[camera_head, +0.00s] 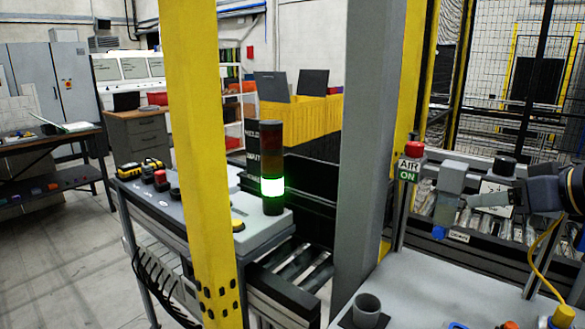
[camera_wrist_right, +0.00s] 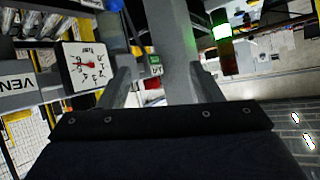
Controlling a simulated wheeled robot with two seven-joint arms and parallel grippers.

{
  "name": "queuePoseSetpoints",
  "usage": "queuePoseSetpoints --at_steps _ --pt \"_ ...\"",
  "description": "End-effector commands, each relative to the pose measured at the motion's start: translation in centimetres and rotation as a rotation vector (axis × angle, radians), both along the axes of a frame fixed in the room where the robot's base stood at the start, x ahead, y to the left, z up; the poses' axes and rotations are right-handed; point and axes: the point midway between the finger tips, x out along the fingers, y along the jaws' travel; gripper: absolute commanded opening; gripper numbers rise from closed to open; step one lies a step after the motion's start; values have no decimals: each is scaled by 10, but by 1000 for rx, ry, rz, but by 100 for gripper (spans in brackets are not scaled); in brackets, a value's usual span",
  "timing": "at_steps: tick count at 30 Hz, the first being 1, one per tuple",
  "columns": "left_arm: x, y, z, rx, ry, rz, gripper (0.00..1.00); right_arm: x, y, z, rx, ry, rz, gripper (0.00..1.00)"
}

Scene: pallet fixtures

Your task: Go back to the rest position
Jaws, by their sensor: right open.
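My right gripper (camera_head: 482,199) reaches in from the right edge of the head view, above the grey work surface. In the right wrist view its two fingers (camera_wrist_right: 160,88) stand apart with nothing held between them. A grey column lies beyond the gap. The gripper is close to a grey fixture part with a blue end (camera_head: 438,232); I cannot tell whether they touch. My left gripper is not in view.
The green AIR ON sign (camera_head: 409,170) and a red knob (camera_head: 414,149) stand left of my right gripper. A grey column (camera_head: 366,150) and yellow post (camera_head: 203,150) rise nearer the middle. A lit stack light (camera_head: 272,185) stands between them. A grey cup (camera_head: 367,305) sits below.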

Motion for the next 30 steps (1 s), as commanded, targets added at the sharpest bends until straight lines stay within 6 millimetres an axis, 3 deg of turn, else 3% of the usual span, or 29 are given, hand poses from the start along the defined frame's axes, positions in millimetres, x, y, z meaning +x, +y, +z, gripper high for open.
queuePoseSetpoints --at_steps 8,15,19,24,30 --pt "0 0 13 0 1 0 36 -63 49 -67 83 204 -59 59" --pt "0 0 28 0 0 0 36 -162 105 -179 139 452 -154 59" --pt "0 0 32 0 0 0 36 -200 123 -225 146 534 -193 59" --pt "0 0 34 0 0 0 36 -221 132 -253 148 580 -217 59" --pt "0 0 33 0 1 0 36 -223 132 -256 149 585 -219 59"
